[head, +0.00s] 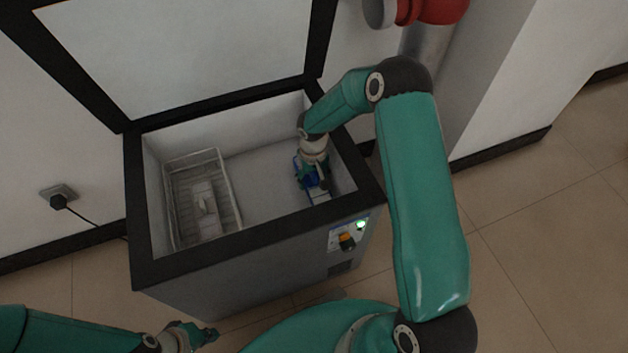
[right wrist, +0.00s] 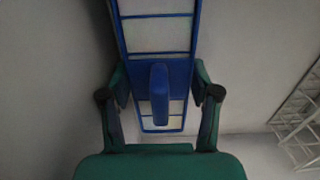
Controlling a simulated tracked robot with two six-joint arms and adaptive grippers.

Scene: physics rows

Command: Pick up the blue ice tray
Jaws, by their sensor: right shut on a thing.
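The blue ice tray (right wrist: 156,67) is a long blue frame with pale sections and a raised blue piece in its middle. In the head view only a little of its blue (head: 298,171) shows inside the right end of the open chest freezer. My right gripper (right wrist: 160,84) is shut on the tray, with one finger on each long side near the raised piece. In the head view my right gripper (head: 313,184) reaches down into the freezer and partly hides the tray. My left gripper (head: 197,334) is low at the front, outside the freezer; its jaw opening is unclear.
The chest freezer (head: 200,257) has its lid (head: 190,50) raised. A white wire basket (head: 170,200) with a pale object in it stands at the freezer's left end. The freezer's middle floor is clear. The dark rim surrounds my right arm's reach.

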